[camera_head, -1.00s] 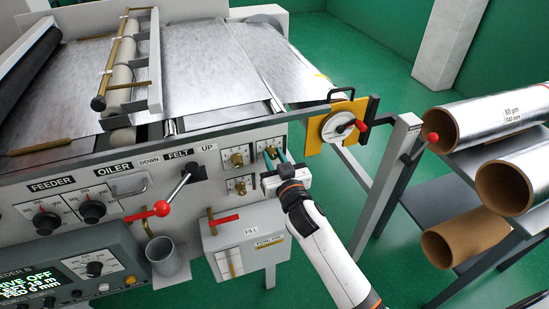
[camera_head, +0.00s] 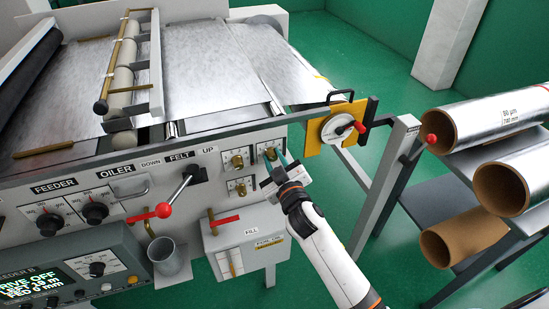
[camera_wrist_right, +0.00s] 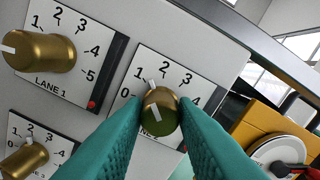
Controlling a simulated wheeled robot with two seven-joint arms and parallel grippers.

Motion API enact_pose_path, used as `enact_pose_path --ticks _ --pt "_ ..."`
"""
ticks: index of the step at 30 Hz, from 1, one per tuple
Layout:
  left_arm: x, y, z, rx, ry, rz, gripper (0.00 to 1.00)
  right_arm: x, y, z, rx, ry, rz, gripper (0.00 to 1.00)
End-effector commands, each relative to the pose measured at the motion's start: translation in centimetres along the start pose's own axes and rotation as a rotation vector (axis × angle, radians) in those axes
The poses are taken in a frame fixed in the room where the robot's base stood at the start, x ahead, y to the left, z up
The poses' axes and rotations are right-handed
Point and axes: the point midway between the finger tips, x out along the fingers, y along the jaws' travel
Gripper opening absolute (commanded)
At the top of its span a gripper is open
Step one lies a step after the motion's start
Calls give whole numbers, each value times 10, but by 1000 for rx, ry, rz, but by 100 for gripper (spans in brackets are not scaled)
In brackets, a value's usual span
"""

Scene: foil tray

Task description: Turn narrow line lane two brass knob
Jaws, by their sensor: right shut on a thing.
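The brass knob (camera_wrist_right: 160,112) right of the lane 1 knob (camera_wrist_right: 40,52) sits between the teal fingers of my right gripper (camera_wrist_right: 162,122) in the wrist view. The fingers touch both its sides and are shut on it. My left gripper is out of view.
Another brass knob (camera_wrist_right: 25,160) is below lane 1. A red-handled lever (camera_head: 160,210), a metal cup (camera_head: 168,258) and a white box (camera_head: 245,240) stand left of my right arm.

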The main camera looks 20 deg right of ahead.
Motion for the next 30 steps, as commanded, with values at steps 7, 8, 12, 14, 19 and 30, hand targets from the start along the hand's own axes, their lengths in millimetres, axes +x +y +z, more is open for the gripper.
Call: enact_pose_path --ticks 7,8,12,14,19,30 --pt "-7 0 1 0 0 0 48 0 0 1 -234 0 1 3" --pt "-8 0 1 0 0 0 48 0 0 1 -264 0 1 3" --pt "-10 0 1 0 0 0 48 0 -1 1 -397 -1 1 3" --pt "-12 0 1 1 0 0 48 0 -1 1 -454 -1 1 3" --pt "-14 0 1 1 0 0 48 0 -1 1 -606 0 1 3" --pt "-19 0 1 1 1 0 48 0 -1 1 -848 0 1 3"
